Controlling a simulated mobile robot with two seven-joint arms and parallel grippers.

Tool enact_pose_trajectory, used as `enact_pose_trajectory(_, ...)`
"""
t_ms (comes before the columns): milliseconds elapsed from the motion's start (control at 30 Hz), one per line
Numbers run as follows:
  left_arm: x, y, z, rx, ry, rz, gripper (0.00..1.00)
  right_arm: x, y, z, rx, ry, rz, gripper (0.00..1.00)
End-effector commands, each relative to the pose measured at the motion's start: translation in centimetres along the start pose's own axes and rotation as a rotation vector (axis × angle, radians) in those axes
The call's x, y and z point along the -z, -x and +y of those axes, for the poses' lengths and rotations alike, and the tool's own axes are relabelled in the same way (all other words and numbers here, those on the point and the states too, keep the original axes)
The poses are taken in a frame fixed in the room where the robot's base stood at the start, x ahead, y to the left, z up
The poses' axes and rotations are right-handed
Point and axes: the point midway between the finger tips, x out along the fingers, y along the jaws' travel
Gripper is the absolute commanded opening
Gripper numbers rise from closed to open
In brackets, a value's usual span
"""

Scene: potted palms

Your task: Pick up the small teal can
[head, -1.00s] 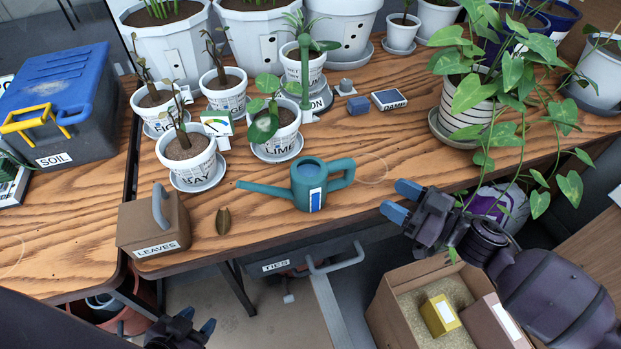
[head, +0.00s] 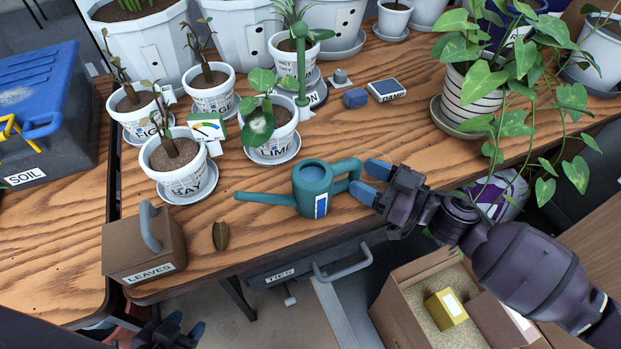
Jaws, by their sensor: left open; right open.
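The small teal watering can (head: 311,184) stands upright on the wooden table near its front edge. Its spout points left and its loop handle points right. It has a blue and white label on its side. My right gripper (head: 370,181) is open and empty, with its blue-tipped fingers just right of the can's handle. I cannot tell whether a finger touches the handle. My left gripper (head: 185,327) is open and empty at the bottom edge, below the table's front edge and partly out of frame.
Potted plants in white pots, such as one labelled BAY (head: 181,167), stand behind the can. A brown LEAVES box (head: 145,247) and a dark pod (head: 220,236) lie to its left. A trailing plant (head: 520,70) hangs at right. An open carton (head: 425,300) sits below the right arm.

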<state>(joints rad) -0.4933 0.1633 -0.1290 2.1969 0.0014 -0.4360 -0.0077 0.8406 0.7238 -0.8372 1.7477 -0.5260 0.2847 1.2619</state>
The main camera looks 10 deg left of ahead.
Motion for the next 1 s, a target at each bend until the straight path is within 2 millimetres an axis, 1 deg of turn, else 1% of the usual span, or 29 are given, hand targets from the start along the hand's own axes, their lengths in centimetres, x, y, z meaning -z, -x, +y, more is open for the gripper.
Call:
enact_pose_trajectory(100,0.08,-0.07,-0.04,0.0,-0.007,0.005,0.43,-0.06,-0.35,-0.07,0.0,0.001,0.0,0.55)
enact_pose_trajectory(367,0.51,-0.09,-0.1,0.001,-0.01,0.016,0.43,0.13,-0.44,-0.07,-0.001,0.003,0.001,0.55)
enact_pose_trajectory(400,0.51,-0.08,-0.09,0.001,-0.01,0.016,0.43,0.13,-0.43,-0.06,-0.001,0.002,0.001,0.52)
enact_pose_trajectory(467,0.51,-0.09,-0.07,0.0,-0.01,0.016,0.43,0.12,-0.43,-0.06,-0.001,0.002,0.001,0.43)
enact_pose_trajectory(733,0.47,-0.09,-0.04,0.0,-0.01,0.013,0.43,0.06,-0.42,-0.07,-0.001,0.002,0.0,0.01)
enact_pose_trajectory(767,0.46,-0.09,-0.04,0.0,-0.01,0.013,0.43,0.05,-0.41,-0.07,-0.001,0.002,0.0,0.0)
enact_pose_trajectory(1000,0.55,-0.08,-0.03,-0.001,-0.009,0.015,0.43,0.13,-0.4,-0.06,-0.001,0.002,0.001,0.0)
